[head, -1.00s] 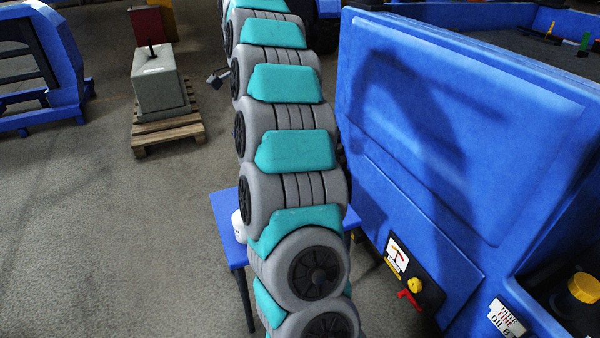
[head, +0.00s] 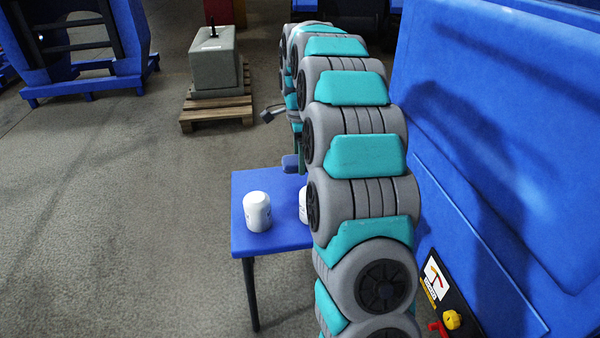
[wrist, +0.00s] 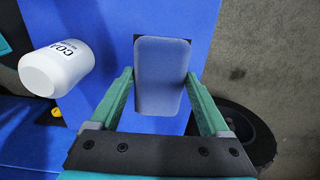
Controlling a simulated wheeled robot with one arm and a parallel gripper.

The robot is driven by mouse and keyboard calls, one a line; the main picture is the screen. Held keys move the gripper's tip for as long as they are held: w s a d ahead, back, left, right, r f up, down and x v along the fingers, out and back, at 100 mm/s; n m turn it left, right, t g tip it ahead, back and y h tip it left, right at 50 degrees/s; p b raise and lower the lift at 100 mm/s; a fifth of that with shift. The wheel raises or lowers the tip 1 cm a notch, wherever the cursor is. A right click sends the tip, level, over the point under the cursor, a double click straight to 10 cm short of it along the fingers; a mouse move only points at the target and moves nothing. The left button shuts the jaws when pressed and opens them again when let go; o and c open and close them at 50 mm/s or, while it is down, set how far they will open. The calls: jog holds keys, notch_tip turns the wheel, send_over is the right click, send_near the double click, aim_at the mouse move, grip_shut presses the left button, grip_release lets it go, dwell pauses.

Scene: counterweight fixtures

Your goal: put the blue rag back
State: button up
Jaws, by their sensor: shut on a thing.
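The blue rag (wrist: 160,88) shows in the wrist view as a folded, greyish-blue rounded block between the green fingers. My gripper (wrist: 160,75) is shut on it. In the head view the rag (head: 290,163) is a small blue shape at the far edge of the small blue table (head: 285,236), with my arm hiding most of the gripper. The table top (wrist: 110,15) lies under the rag in the wrist view. I cannot tell whether the rag touches it.
A white container (head: 257,212) stands on the table's near left; a second one (head: 303,205) is partly behind my arm. A large blue machine (head: 490,130) fills the right side. A grey weight (head: 214,62) rests on a pallet (head: 217,108) further back. Open floor lies left.

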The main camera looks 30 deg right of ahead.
aim_at(300, 180)
jog(key=shift+f, duration=2.2)
jog(key=shift+f, duration=0.15)
jog(key=o, duration=1.2)
jog(key=shift+c, duration=0.2)
